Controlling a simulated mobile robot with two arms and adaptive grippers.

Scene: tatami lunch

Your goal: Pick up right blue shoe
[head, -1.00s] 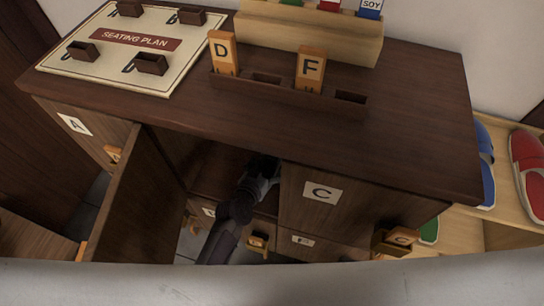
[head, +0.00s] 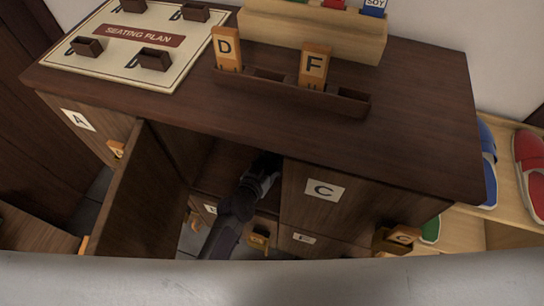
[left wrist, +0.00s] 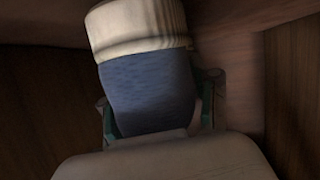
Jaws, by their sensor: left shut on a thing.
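My left gripper (head: 264,168) reaches into the open compartment in the middle of the dark wooden cabinet. In the left wrist view the gripper (left wrist: 158,105) is shut on a blue shoe (left wrist: 150,85), with one finger on each side of it. The shoe is blue fabric with a cream ribbed part at its far end. The near end is hidden by my own gripper body. The shoe does not show in the head view, where the cabinet top and my arm cover it. My right gripper is not in view.
The open door (head: 135,205) stands left of my arm and the door marked C (head: 315,195) is closed at its right. The cabinet top (head: 410,120) overhangs. A shelf at the right holds a blue slipper (head: 488,165) and a red slipper (head: 530,165).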

